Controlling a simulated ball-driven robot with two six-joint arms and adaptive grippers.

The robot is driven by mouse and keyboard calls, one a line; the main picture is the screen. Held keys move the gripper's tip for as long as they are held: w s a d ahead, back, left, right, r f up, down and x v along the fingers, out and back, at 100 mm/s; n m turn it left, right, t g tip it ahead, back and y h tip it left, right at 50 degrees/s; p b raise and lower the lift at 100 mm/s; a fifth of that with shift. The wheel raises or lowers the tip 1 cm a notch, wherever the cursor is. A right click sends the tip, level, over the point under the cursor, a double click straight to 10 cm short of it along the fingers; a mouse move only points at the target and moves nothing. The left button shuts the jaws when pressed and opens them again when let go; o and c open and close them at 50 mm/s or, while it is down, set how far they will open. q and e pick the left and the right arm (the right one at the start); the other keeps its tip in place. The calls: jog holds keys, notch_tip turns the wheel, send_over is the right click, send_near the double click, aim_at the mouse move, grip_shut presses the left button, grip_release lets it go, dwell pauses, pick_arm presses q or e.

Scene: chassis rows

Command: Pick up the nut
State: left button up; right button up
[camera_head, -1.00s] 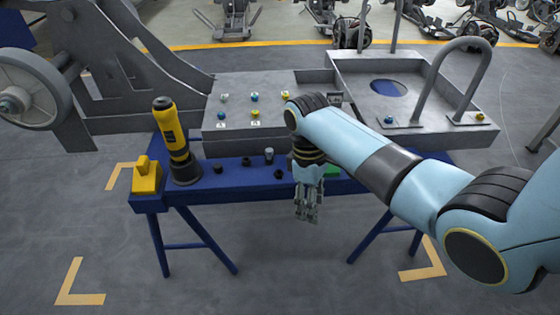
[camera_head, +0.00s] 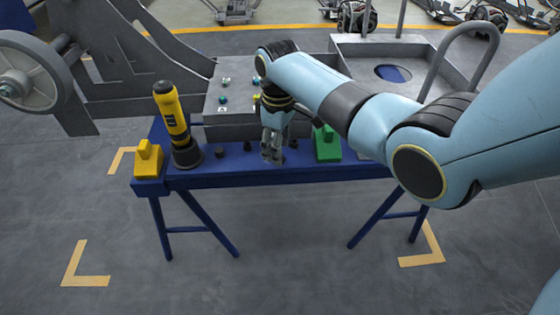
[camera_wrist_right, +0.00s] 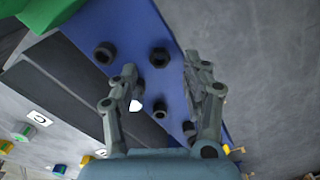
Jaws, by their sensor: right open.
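Several dark nuts lie on the blue bench (camera_head: 340,173). In the head view one nut (camera_head: 219,152) and another (camera_head: 247,146) are left of my right gripper (camera_head: 271,158), and one (camera_head: 293,144) is just right of it. My right gripper (camera_wrist_right: 165,78) is open and empty, pointing down over the bench. In the right wrist view one nut (camera_wrist_right: 160,109) shows between its fingers, another (camera_wrist_right: 159,57) lies near the fingertip gap, and one (camera_wrist_right: 104,52) is off to the left. One more (camera_wrist_right: 189,129) is partly hidden by the right finger. My left gripper is not in view.
A yellow-black tool (camera_head: 172,116) stands on the bench beside a yellow block (camera_head: 149,160). A green block (camera_head: 326,145) is right of my gripper. A grey chassis tray (camera_head: 440,62) with a looped handle rises behind the bench. The front floor is clear.

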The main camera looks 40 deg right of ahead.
notch_tip(320, 180, down, 2)
jog(key=shift+f, duration=0.15)
grip_shut()
dwell(0.3)
